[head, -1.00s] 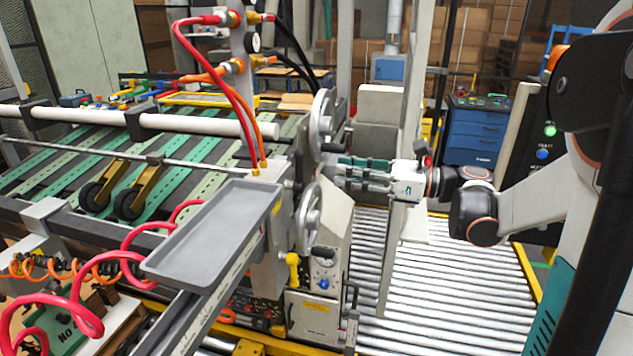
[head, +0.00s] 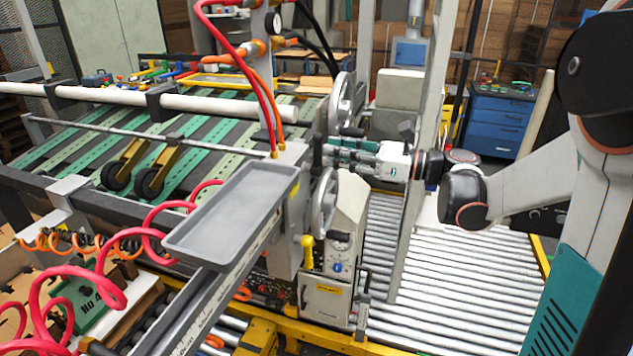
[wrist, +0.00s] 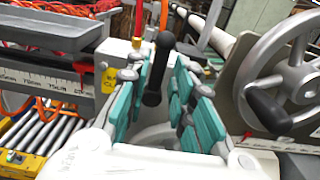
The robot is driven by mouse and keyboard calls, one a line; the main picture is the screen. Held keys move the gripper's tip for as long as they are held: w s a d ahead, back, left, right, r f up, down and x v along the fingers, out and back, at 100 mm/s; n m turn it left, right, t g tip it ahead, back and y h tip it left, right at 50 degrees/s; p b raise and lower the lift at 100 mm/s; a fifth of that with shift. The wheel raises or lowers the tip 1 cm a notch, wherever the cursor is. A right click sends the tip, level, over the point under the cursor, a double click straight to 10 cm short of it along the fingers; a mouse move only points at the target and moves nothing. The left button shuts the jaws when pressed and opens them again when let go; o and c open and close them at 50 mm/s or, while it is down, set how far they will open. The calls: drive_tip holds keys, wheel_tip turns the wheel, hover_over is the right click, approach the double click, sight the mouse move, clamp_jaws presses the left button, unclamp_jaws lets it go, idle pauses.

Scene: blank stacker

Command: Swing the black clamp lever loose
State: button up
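The black clamp lever (wrist: 157,68) is a dark bar with rounded knob ends. In the wrist view it stands nearly upright between the two teal-padded fingers of my gripper (wrist: 160,74). Gaps show on both sides, so the fingers are around it and not closed on it. In the head view the lever (head: 317,152) shows as a small dark upright bar beside the handwheels. My gripper (head: 332,147) reaches to it from the right, with its fingers roughly level. The lever's lower end and pivot are partly hidden by my gripper in the wrist view.
A spoked handwheel (wrist: 285,85) with a dark handle stands close on the right in the wrist view. A grey tray (head: 232,213) and red coiled hoses (head: 97,268) lie left of my gripper. A roller conveyor (head: 420,290) runs below my arm.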

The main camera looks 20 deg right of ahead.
drive_tip(key=a+n, duration=0.1)
drive_tip(key=n, duration=0.1)
drive_tip(key=a+n+p, duration=0.1)
drive_tip(key=a+n, duration=0.2)
drive_tip(key=n, duration=0.1)
drive_tip(key=shift+s+a+f+n+p, duration=0.2)
drive_tip(key=shift+a+f+n+p, duration=0.1)
drive_tip(key=shift+f, duration=0.1)
drive_tip(key=shift+s+f+n+b, duration=0.15)
drive_tip(key=shift+f+n+b, duration=0.2)
drive_tip(key=shift+n+b, duration=0.2)
drive_tip(key=n, duration=0.1)
drive_tip(key=s+f+n+b, duration=0.1)
drive_tip(key=n, duration=0.1)
drive_tip(key=shift+a+f+n, duration=0.1)
drive_tip(key=shift+a+n, duration=0.15)
drive_tip(key=shift+a, duration=0.1)
drive_tip(key=n+b, duration=0.3)
drive_tip(key=n, duration=0.2)
approach(320, 160)
drive_tip(key=shift+s+a+f, duration=0.55)
drive_tip(key=shift+s+a, duration=0.15)
drive_tip(key=shift+s, duration=0.2)
drive_tip(key=shift+s+a+f, duration=0.55)
drive_tip(key=shift+s+a, duration=0.2)
drive_tip(key=shift+s, duration=0.15)
